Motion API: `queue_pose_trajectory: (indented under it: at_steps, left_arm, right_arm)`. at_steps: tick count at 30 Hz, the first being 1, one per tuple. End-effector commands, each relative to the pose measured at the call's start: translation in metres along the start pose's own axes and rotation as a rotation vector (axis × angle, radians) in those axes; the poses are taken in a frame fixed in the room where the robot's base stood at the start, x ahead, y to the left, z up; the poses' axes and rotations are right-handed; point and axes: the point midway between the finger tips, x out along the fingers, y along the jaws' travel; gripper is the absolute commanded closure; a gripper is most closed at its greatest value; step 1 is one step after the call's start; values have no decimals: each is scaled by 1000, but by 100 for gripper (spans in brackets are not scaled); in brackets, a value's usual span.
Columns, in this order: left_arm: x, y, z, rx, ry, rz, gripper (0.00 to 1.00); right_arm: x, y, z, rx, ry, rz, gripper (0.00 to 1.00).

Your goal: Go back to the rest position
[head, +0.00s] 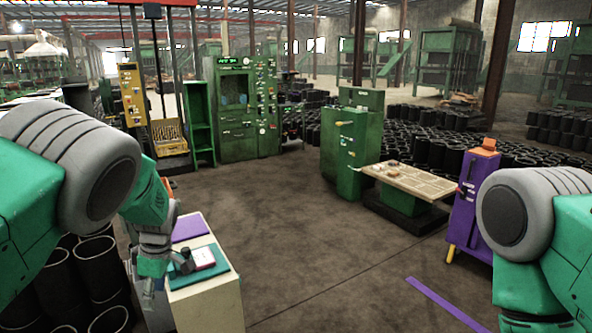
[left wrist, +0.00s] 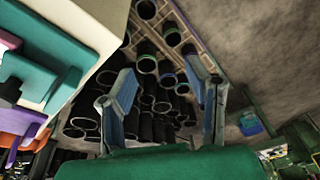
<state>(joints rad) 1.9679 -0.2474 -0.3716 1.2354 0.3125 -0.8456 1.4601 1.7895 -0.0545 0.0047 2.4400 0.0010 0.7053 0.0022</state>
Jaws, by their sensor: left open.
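My left gripper (head: 150,278) hangs at the left side of a pale stand (head: 212,303), pointing down. In the left wrist view the two blue-grey fingers of my left gripper (left wrist: 168,95) are apart with nothing between them. Beyond them are black rubber sleeves (left wrist: 148,64), clear of the fingers. The stand's edge (left wrist: 102,62) and teal top show at the left of that view. My right arm comes in at the right edge of the head view; its gripper is out of frame.
A teal mat (head: 209,271) bears a small white and pink block (head: 203,258) and a dark piece; a purple mat (head: 188,228) lies behind. Black sleeves (head: 98,268) stand left of the stand. A tan-topped table (head: 412,181) and purple cabinet (head: 467,208) stand right. The middle floor is clear.

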Motion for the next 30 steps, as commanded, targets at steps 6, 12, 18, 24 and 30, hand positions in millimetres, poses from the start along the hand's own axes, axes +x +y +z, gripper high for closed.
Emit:
queue_pose_trajectory:
  at_steps: [6, 12, 18, 24, 30]
  left_arm:
    - [93, -51, -4, 232, 13, -5, 56]
    - [203, -152, 6, 653, 13, 6, 56]
    - [265, -282, 40, 1166, -33, 69, 56]
    - [266, -370, 73, 1534, -77, 184, 56]
    - [257, -394, 83, 1652, -86, 239, 56]
  right_arm:
    - [21, 0, 2, 0, -1, 0, 60]
    - [51, 0, 3, 0, -1, 0, 60]
    - [81, -1, 5, 0, -1, 0, 60]
    - [100, -1, 6, 0, -2, 0, 60]
    - [104, -1, 6, 0, -1, 0, 60]
